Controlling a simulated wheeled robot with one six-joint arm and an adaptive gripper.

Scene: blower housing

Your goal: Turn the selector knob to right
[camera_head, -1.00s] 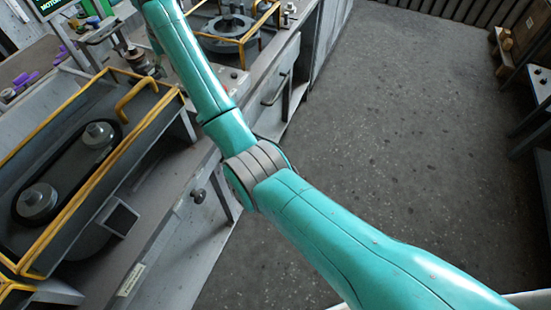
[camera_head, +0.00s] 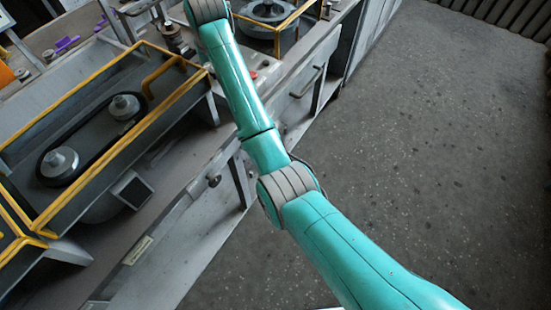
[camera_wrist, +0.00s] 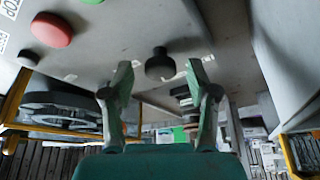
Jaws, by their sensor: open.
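The selector knob, a black round knob (camera_wrist: 160,64), shows in the wrist view on a grey panel, ahead of my gripper and near the middle of the picture. Faint white markings lie on the panel on both sides of it. My gripper (camera_wrist: 160,80) is open, with one finger on each side of the knob in the picture. I cannot tell whether the fingertips reach the knob's depth; no contact is visible. In the head view my gripper is out of the picture and the knob cannot be made out.
A red button (camera_wrist: 52,29) and a green button (camera_wrist: 92,1) sit on the same panel. In the head view, a yellow-railed housing (camera_head: 100,165) with a belt and pulleys stands at left. A drawer handle (camera_head: 305,82) protrudes from the bench. The floor (camera_head: 430,130) at right is clear.

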